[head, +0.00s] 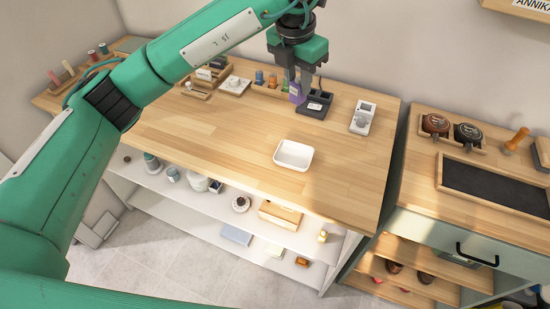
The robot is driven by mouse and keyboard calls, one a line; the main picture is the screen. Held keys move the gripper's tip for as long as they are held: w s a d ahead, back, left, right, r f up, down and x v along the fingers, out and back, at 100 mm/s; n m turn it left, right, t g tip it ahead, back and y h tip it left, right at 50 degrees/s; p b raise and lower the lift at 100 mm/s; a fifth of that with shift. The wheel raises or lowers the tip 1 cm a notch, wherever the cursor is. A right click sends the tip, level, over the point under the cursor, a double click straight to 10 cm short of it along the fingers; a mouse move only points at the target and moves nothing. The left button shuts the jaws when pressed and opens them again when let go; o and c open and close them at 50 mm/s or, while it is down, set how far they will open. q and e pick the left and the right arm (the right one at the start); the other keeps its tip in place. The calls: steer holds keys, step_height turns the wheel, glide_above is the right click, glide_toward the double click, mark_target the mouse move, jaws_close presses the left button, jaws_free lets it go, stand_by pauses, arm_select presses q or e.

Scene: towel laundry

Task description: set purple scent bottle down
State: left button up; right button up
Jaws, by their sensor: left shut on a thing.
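The purple scent bottle (295,95) is in the head view, at the back middle of the wooden table. My left gripper (299,88) points down and is shut on it. The gripper's fingers hide part of the bottle. The bottle is just left of a dark grey block (316,104), close to the tabletop. I cannot tell whether its base touches the table. My right gripper is not in view.
A wooden rack of small coloured bottles (270,84) stands left of the gripper. A white device (362,117) is to the right. A white dish (293,155) sits nearer the front edge. The wooden tabletop (215,135) left of the dish is clear.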

arm_select(q)
step_height(320, 180, down, 16)
steer(key=p, duration=0.4)
steer(key=shift+d, duration=0.15)
step_height(320, 180, down, 3)
steer(key=shift+f+p, duration=0.15)
steer(key=shift+p, duration=0.45)
steer(key=shift+f, duration=0.3)
steer(key=o, duration=0.5)
steer(key=shift+b, duration=0.3)
steer(key=o, duration=0.5)
